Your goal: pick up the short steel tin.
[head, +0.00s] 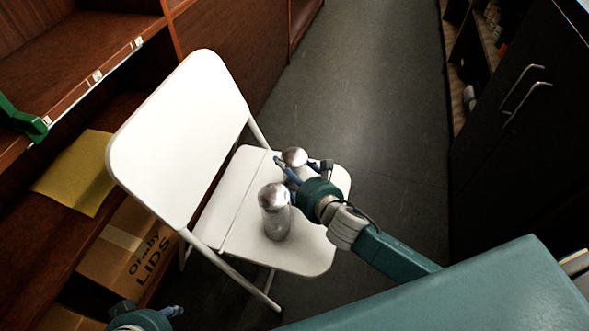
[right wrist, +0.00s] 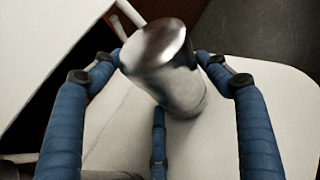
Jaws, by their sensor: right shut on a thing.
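The short steel tin (head: 295,157) has a shiny domed lid and is at the far part of the white chair's seat (head: 309,258). My right gripper (head: 296,168) is shut on it. In the right wrist view the tin (right wrist: 172,75) is upright with a slight tilt in the picture, between the blue fingers of my right gripper (right wrist: 165,72). I cannot tell whether its base touches the seat. A taller steel tin (head: 276,214) stands nearer on the seat, apart from the gripper. Part of my left gripper (head: 170,311) shows at the bottom left, its jaws mostly hidden.
The chair's backrest (head: 180,135) rises left of the tins. Wooden shelves on the left hold a yellow envelope (head: 75,172) and a cardboard box (head: 127,250) marked LIDS. A dark cabinet (head: 525,120) stands at the right. The floor (head: 365,90) beyond the chair is clear.

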